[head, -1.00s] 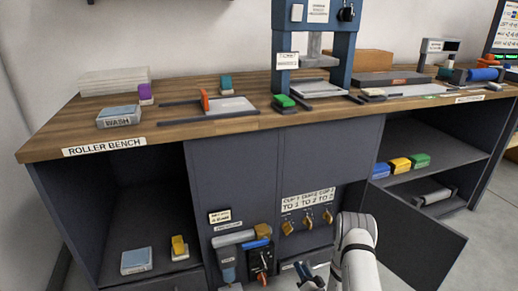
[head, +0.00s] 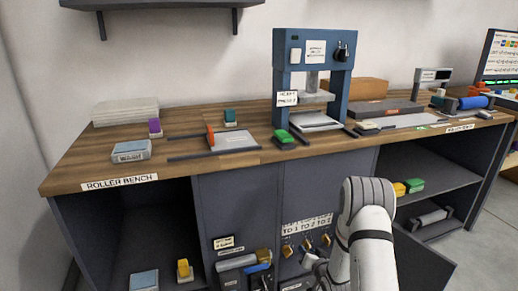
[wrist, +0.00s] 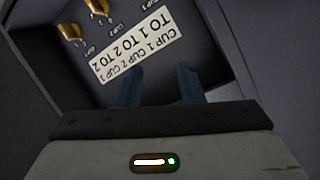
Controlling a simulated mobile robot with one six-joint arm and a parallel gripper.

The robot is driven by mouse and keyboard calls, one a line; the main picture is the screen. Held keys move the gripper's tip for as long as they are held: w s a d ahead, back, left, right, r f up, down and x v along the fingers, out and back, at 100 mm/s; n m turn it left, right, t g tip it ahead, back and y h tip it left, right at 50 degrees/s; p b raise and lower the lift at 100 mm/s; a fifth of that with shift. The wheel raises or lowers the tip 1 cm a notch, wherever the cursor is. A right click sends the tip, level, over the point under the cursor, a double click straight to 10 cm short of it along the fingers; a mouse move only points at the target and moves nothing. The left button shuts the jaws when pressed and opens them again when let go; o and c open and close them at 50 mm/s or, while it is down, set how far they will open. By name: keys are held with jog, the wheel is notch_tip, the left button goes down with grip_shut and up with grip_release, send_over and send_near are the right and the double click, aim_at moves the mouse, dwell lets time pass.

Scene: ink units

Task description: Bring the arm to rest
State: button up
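My gripper (wrist: 158,86) shows in the wrist view with its two dark blue fingers apart and nothing between them. In the head view my white arm (head: 370,235) rises at the lower right, in front of the bench. It hides part of the cabinet and of the open right-hand shelf bay. My gripper's fingers cannot be made out in the head view.
The roller bench (head: 90,168) carries a blue press (head: 338,95), a wash block (head: 131,151) and several small coloured blocks. An open cabinet door (head: 425,262) stands out right of my arm. Yellow and green blocks (head: 414,186) sit on the right shelf.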

jog(key=s+d+r+n+g+h+p, duration=0.15)
jog(key=s+r+p, duration=0.4)
jog(key=r, duration=1.05)
jog(key=s+a+r+g+h+p, duration=0.1)
jog(key=s+r+g+h+p, duration=0.4)
jog(key=r, duration=1.2)
jog(key=s+a+r+g+y+p, duration=0.1)
jog(key=s+r+g+p, duration=0.1)
jog(key=s+r+p, duration=0.5)
jog(key=s+a+r+n+g+y+p, duration=0.1)
jog(key=s+r+p, duration=0.6)
jog(key=s+r, duration=0.9)
jog(key=s+a+g+y, duration=0.1)
jog(key=s, duration=0.3)
jog(key=shift+a, duration=0.25)
jog(key=shift+g, duration=0.25)
